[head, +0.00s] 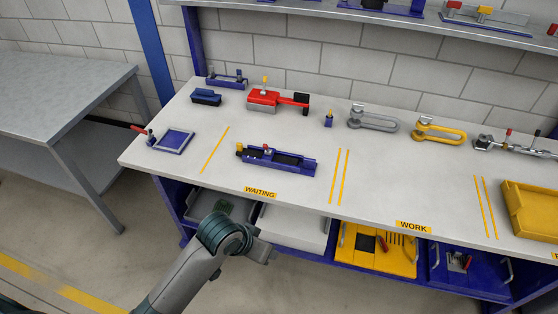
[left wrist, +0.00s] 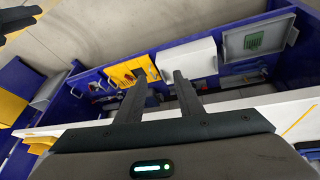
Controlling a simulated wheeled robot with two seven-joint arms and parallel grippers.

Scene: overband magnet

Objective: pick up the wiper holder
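I cannot tell for certain which piece is the wiper holder. A long blue fixture (head: 278,160) with a dark block lies at the bench's WAITING marking. A low blue piece (head: 206,97) and a blue fixture (head: 227,80) lie at the back left. My left arm reaches up from the bottom of the head view, its end in front of the bench; its fingers are not clear there. In the left wrist view my left gripper (left wrist: 159,76) is open, nothing between its fingers. My right gripper is not identifiable.
The workbench (head: 375,180) also holds a red tool (head: 275,100), a silver shackle (head: 373,119), a yellow shackle (head: 438,132), a blue square tray (head: 174,141) and a yellow bin (head: 530,210). Drawers, including a white one (head: 293,226), sit below the top. A grey table (head: 60,90) stands left.

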